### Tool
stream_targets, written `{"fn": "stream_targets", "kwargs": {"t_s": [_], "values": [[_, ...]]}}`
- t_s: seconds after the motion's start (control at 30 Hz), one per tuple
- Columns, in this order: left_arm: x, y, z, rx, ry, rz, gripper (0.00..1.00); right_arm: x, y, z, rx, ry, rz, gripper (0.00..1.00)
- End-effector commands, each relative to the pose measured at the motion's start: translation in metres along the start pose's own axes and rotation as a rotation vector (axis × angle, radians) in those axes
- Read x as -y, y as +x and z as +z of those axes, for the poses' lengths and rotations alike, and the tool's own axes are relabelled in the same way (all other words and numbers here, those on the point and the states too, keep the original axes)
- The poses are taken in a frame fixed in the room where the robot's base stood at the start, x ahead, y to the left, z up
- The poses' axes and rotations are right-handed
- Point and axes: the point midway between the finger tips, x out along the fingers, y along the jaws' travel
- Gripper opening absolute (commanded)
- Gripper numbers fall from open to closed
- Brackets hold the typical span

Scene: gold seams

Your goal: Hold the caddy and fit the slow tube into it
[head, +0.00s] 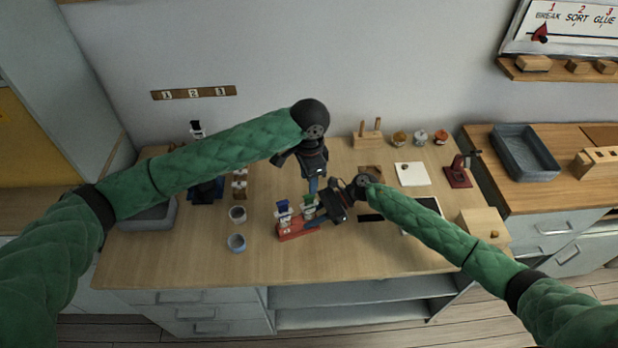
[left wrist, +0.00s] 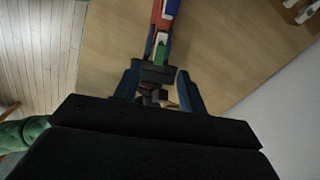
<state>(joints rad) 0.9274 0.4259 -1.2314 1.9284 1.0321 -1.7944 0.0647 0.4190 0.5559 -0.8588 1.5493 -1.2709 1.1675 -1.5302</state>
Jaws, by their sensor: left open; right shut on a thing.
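The red caddy (head: 298,233) stands on the wooden table and holds a blue-topped tube (head: 284,208) with a white body. A green-topped tube (head: 308,203) stands beside it at the caddy's right end. I cannot tell which tube is the slow one, or how deep the green one sits. My right gripper (head: 315,222) is shut on the caddy's right end. My left gripper (head: 313,187) is open just above and behind the green-topped tube. In the left wrist view, the green top (left wrist: 161,40) lies just beyond the open fingers, with the red caddy (left wrist: 157,12) past it.
A wooden peg stand (head: 368,138), several small jars (head: 420,137), a white sheet (head: 412,173) and a red device (head: 459,172) are at the back right. A wooden box (head: 484,226) is at the right edge. The front table strip is clear.

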Motion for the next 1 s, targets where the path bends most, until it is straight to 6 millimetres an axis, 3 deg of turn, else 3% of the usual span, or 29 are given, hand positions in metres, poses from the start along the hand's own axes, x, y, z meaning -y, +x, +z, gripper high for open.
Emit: {"fn": "stream_targets", "kwargs": {"t_s": [0.23,0.7,1.0], "values": [[0.000,-0.014,-0.001,-0.002,0.000,-0.001,0.41,0.000,0.000,0.000,0.000,0.000,0.000,0.02],[0.001,-0.097,-0.001,-0.001,0.001,-0.001,0.41,0.000,0.000,0.000,0.000,0.000,0.000,0.02],[0.000,-0.119,0.000,0.000,0.000,0.001,0.41,0.000,0.000,0.000,0.000,0.000,0.000,0.02]]}}
